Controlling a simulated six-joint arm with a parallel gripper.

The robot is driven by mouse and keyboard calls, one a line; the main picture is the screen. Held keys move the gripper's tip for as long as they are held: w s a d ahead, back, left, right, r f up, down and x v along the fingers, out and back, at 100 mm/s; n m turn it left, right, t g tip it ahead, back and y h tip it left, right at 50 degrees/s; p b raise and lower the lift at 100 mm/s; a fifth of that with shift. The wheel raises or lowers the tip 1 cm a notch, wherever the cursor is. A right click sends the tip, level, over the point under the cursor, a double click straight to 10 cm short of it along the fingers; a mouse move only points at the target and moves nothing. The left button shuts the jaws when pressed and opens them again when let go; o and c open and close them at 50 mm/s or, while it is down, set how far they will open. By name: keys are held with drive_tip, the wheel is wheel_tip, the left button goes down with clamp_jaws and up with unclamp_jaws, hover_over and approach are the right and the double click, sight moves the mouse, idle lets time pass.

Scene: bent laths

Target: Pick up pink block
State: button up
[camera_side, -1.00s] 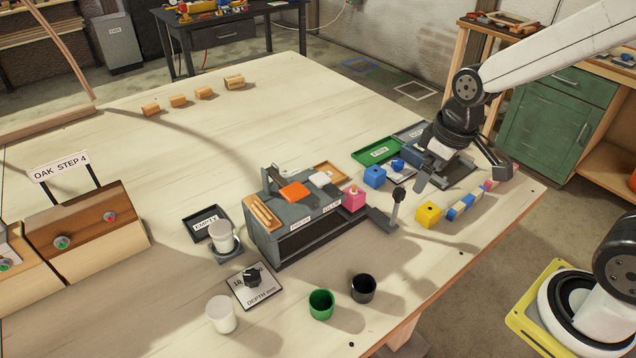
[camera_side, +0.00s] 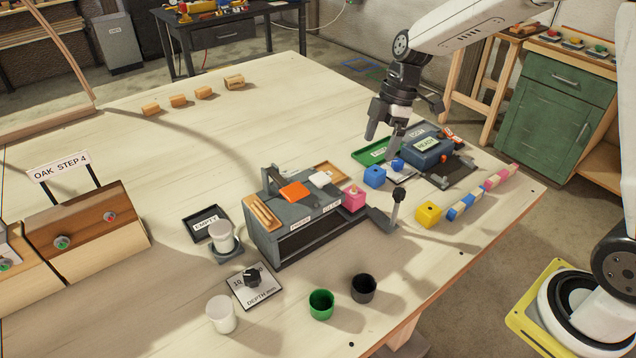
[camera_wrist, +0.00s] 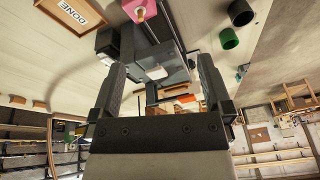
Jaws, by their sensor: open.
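The pink block (camera_side: 353,199) sits at the right end of the grey fixture (camera_side: 300,238), with a small peg on its top. In the wrist view the pink block (camera_wrist: 138,11) shows at the top edge, partly cut off and beyond the fingers. My gripper (camera_side: 383,142) is open and empty, raised above the table, behind the pink block and to its right in the side view. In the wrist view my gripper (camera_wrist: 163,68) shows its two fingers spread apart with nothing held between them.
A blue block (camera_side: 375,177), a yellow block (camera_side: 428,213) and a lever (camera_side: 397,205) stand close to the pink block. A blue box (camera_side: 426,148) and a green tray (camera_side: 371,151) lie beyond. Green (camera_side: 321,304) and black cups (camera_side: 363,288) stand in front. The table's back left is mostly clear.

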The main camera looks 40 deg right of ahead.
drive_tip(key=w+n+y, duration=0.1)
drive_tip(key=w+n, duration=0.2)
hover_over(355, 191)
drive_tip(key=d, duration=0.3)
wheel_tip(355, 191, down, 8)
drive_tip(key=shift+w+a+f+n, duration=0.1)
drive_tip(key=shift+a+f+n, duration=0.15)
drive_tip(key=shift+f, duration=0.4)
drive_tip(key=shift+w+a+f+n, duration=0.15)
drive_tip(key=shift+a+f, duration=0.15)
drive_tip(key=shift+f, duration=0.35)
drive_tip(key=shift+s, duration=0.15)
drive_tip(key=shift+x, duration=2.6)
drive_tip(key=shift+s+a, duration=0.1)
drive_tip(key=shift+a, duration=0.05)
drive_tip(key=c, duration=1.3)
